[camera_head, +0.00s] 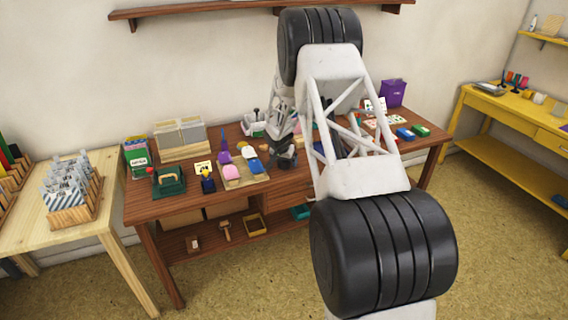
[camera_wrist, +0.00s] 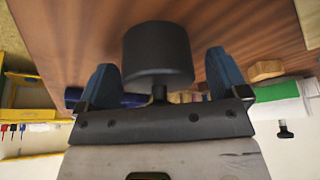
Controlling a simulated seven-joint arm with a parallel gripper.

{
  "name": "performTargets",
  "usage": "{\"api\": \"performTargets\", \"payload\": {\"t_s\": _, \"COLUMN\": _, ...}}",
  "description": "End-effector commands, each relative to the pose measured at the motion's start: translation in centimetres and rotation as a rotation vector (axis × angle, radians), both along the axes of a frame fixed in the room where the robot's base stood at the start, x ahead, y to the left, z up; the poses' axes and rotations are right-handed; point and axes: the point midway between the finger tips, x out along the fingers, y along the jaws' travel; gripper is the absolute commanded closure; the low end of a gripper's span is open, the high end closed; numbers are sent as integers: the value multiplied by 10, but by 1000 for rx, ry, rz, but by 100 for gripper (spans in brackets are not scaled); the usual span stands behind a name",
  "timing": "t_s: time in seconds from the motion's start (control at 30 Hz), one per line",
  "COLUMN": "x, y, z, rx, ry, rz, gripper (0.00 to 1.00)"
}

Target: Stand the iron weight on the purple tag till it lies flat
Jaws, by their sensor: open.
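The iron weight (camera_wrist: 157,55) is a dark cylinder with a narrow neck on the side toward my gripper, in the wrist view. My gripper (camera_wrist: 163,80) is open, with one blue finger on each side of the weight's neck end and visible gaps between. In the head view my gripper (camera_head: 284,152) is low over the table, right of a pale board with coloured pieces; the weight cannot be made out there. A purple piece (camera_head: 225,158) lies by that board's upper left corner; whether it is the purple tag, and whether it is flat, is too small to tell.
The wooden table (camera_head: 172,207) holds a pink piece (camera_head: 232,172), a blue piece (camera_head: 255,165), a green press (camera_head: 168,181) at left and a box (camera_head: 181,134) behind. Blue and green pads (camera_head: 420,130) and a purple bag (camera_head: 392,93) stand at right.

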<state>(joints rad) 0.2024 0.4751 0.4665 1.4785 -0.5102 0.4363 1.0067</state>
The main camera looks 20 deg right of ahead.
Motion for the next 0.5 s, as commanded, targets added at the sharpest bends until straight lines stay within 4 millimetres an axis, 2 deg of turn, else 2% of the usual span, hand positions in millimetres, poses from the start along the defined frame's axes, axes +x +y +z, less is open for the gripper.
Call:
{"api": "performTargets", "payload": {"t_s": 0.47, "x": 0, "y": 0, "z": 0, "rx": 0, "ry": 0, "rz": 0, "gripper": 7}}
{"api": "performTargets", "payload": {"t_s": 0.5, "x": 0, "y": 0, "z": 0, "rx": 0, "ry": 0, "rz": 0, "gripper": 14}}
